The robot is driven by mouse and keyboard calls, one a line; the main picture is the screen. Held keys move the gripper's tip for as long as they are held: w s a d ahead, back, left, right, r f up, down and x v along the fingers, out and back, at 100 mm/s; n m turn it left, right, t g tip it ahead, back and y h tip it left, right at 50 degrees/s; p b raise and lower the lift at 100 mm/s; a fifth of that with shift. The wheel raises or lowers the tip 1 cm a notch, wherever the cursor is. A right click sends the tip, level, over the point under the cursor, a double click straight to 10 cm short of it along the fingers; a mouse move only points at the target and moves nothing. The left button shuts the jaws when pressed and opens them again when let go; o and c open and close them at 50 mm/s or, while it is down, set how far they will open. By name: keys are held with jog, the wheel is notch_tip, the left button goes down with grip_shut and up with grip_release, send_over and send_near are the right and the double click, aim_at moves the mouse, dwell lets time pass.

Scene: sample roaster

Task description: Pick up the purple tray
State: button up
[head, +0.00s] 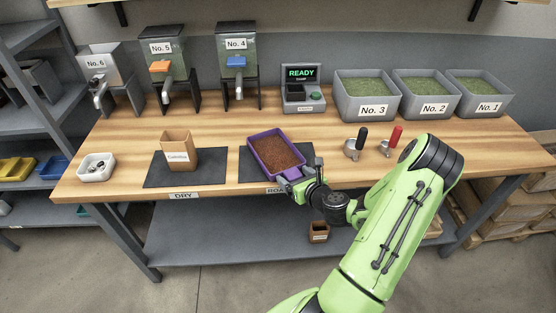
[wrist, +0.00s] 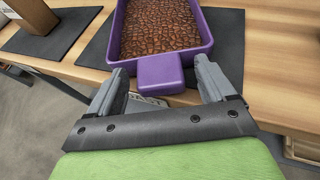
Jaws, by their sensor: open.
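The purple tray (head: 252,146) lies on a dark mat at the front of the wooden bench and is filled with brown beans. In the wrist view the tray (wrist: 161,54) has a short purple handle tab (wrist: 160,72) pointing toward me. My gripper (head: 294,184) is at the tray's near edge. In the wrist view my gripper (wrist: 163,80) is open, with one finger on each side of the handle tab. Gaps show between the fingers and the tab. Whether the fingers are level with the tab is hard to tell.
A dark mat (head: 312,152) lies under the tray. Left of it stands a brown box (head: 178,153) on another mat (head: 152,176). Scoops with black (head: 352,148) and red (head: 391,140) handles stand to the right. Bins labelled No. 3 (head: 347,108), No. 2 and No. 1 line the back right.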

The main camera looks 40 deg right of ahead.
jog(key=c, duration=1.1)
jog(key=shift+c, duration=0.3)
jog(key=shift+r, duration=0.1)
